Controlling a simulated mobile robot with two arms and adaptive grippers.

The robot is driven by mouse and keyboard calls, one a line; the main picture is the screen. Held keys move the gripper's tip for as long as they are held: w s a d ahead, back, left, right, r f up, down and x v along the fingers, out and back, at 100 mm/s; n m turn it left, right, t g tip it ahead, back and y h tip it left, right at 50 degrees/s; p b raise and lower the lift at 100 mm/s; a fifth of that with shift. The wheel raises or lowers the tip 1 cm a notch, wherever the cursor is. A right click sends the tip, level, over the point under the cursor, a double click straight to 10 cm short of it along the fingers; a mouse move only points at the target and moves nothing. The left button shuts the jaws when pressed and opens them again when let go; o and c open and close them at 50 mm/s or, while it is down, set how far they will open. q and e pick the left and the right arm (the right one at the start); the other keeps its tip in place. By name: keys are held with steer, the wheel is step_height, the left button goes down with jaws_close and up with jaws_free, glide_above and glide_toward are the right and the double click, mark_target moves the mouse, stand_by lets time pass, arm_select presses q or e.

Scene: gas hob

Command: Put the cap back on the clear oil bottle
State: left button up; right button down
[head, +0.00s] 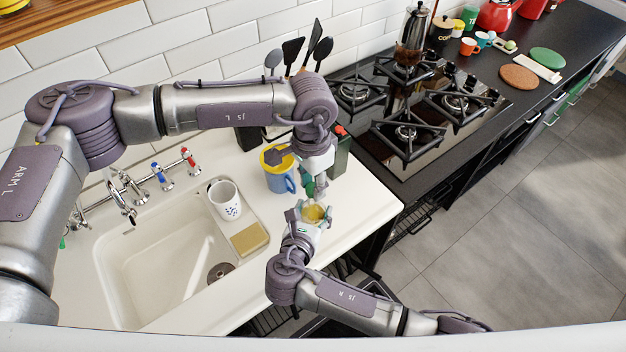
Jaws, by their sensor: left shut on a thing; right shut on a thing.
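My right gripper (310,214) is shut around the clear oil bottle (315,214), whose yellow oil shows between the fingers. It is by the counter's front edge, right of the sink. My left gripper (314,186) reaches down from above, just behind and above the bottle. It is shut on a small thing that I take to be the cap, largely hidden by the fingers. The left gripper and the bottle overlap closely in this view. I cannot tell whether the cap touches the bottle's mouth.
A blue mug (281,180) and a dark green bottle with a red top (340,155) stand close behind the grippers. The sink (150,262) with a white mug (226,202) and a sponge (249,239) is left. The gas hob (428,160) is right.

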arm_select(q)
steer(key=shift+d, duration=0.1)
steer(key=o, duration=0.7)
steer(key=shift+r, duration=0.1)
steer(key=shift+r, duration=2.2)
steer(key=shift+c, duration=0.4)
